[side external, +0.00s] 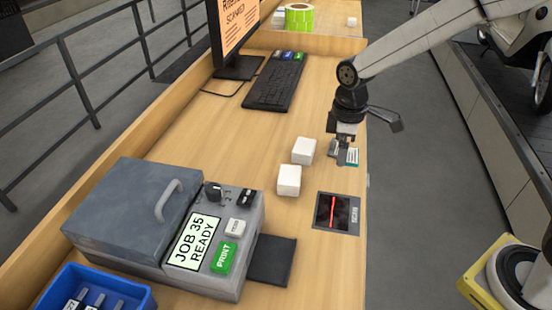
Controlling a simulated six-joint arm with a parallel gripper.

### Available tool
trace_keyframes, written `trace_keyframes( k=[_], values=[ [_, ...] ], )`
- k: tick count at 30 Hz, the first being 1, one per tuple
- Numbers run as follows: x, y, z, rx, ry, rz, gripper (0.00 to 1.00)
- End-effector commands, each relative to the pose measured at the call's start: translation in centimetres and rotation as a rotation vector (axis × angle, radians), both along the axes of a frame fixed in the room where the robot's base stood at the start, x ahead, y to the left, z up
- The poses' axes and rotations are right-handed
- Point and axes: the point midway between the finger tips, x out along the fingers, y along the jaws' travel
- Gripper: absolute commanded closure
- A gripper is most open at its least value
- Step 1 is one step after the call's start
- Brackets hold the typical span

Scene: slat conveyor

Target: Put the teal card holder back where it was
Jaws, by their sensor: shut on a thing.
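The teal card holder (352,157) is small in the side external view, near the right edge of the wooden desk. My gripper (344,150) points down and is shut on it. The fingers partly hide the holder. I cannot tell whether the holder touches the desk or hangs just above it.
Two white blocks (303,150) (289,180) stand close to the left of my gripper. A scan pad (324,210) with a red line lies in front. A grey printer box (205,265) reads "JOB 35 READY". A keyboard (275,83) and a monitor reading "SCANNED" (240,25) are behind.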

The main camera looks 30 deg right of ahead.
Motion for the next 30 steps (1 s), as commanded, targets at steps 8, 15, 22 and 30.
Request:
trace_keyframes(
  k=[8, 15, 22, 30],
  values=[
    [2.1, 0.2, -2.5, 0.0, 0.001, 0.0, 0.7],
    [2.5, 0.3, -3.0, 0.0, -0.001, 0.0, 0.7],
    [2.9, 0.3, -3.5, 0.0, 0.0, 0.0, 0.7],
    [3.0, 0.3, -6.2, 0.0, 0.001, 0.0, 0.7]
  ],
)
